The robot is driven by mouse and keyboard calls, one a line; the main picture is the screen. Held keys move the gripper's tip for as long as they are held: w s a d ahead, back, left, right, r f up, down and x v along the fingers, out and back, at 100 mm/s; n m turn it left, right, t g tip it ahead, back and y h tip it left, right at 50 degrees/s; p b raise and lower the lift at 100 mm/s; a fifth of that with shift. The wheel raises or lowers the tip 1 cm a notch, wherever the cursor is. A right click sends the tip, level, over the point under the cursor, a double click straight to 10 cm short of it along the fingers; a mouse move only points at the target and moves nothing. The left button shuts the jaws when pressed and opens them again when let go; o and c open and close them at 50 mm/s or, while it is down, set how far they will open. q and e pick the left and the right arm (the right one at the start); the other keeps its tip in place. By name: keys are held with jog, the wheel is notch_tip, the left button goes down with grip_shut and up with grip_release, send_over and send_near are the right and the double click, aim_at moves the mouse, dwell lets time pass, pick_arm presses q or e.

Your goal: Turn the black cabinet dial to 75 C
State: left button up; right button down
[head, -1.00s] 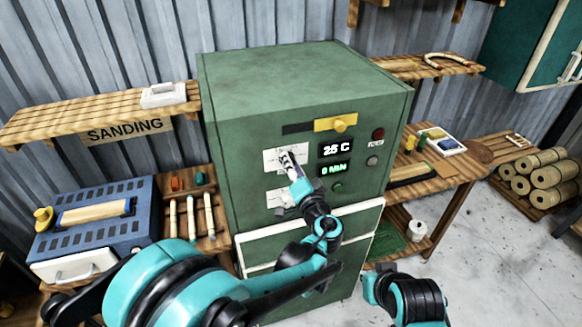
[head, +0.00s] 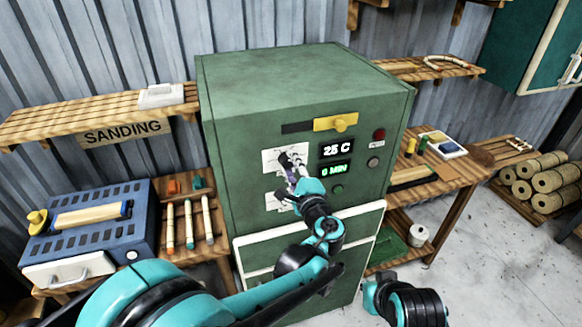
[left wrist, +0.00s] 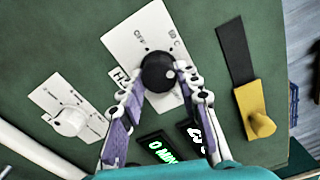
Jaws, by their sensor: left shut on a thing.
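The green cabinet (head: 230,150) stands in the middle of the head view. My left gripper (head: 288,160) reaches to the upper plate. In the left wrist view its fingertips (left wrist: 160,80) are on either side of the dial, shut on it. The temperature display (head: 337,150) reads about 25 C. My right gripper is out of view; only part of that arm shows at the bottom.
A white dial (left wrist: 68,122) is beside the black one. A timer display (head: 336,171) reads 0 MIN. A yellow slide handle (head: 336,123) sits above, with a red button (head: 379,135) to its right. A blue machine (head: 90,225) stands at left.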

pick_arm(q)
jog(key=m, duration=0.5)
jog(key=shift+f+b, duration=0.15)
jog(key=shift+b, duration=0.2)
dwell(0.4)
jog(key=o, duration=1.2)
jog(key=shift+c, duration=0.2)
jog(key=shift+s, duration=0.1)
jog(key=v, duration=0.7)
jog(key=shift+s, duration=0.15)
